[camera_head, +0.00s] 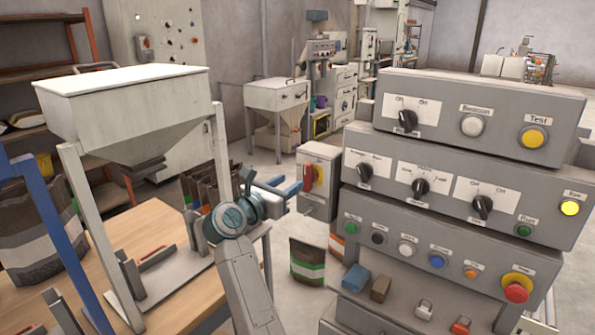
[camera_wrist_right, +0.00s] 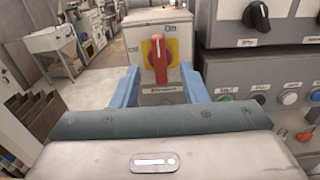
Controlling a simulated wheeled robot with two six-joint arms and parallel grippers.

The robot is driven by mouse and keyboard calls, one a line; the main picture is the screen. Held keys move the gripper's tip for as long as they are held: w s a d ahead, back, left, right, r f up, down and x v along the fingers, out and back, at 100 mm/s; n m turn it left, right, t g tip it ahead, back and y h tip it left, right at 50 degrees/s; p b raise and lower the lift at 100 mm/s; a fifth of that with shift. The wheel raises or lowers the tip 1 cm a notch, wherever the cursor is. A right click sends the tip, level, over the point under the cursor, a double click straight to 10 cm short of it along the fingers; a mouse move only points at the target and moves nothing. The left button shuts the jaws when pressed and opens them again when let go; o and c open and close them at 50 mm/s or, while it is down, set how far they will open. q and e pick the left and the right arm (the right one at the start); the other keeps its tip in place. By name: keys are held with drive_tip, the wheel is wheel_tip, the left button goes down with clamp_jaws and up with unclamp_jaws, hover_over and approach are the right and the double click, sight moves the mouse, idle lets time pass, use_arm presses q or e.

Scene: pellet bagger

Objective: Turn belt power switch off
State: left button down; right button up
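A grey switch box (camera_head: 318,207) with a red rotary handle (camera_head: 309,178) on a yellow plate stands left of the large control panel. In the right wrist view the red handle (camera_wrist_right: 159,58) points nearly upright, and an "On" label is at the upper right; the label below is too blurred to read. My right gripper (camera_head: 296,188) is in front of this box. Its two blue fingers (camera_wrist_right: 158,83) are apart, with the handle's lower end showing in the gap; I cannot tell whether they touch it. My left gripper is not in view.
The stepped control panel (camera_head: 455,155) with black knobs, buttons and a red emergency button (camera_head: 517,290) stands close on the right. A white hopper (camera_head: 130,105) over a wooden table (camera_head: 170,270) is on the left. Bags (camera_head: 307,262) stand on the floor below the box.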

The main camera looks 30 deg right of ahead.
sight(305, 172)
drive_tip(key=p+x, duration=0.2)
drive_tip(key=x, duration=0.5)
drive_tip(key=shift+w, duration=0.1)
drive_tip(key=shift+w+d, duration=0.2)
drive_tip(key=shift+d, duration=0.1)
drive_tip(key=shift+c, duration=0.2)
clamp_jaws()
drive_tip(key=shift+s+f, duration=0.1)
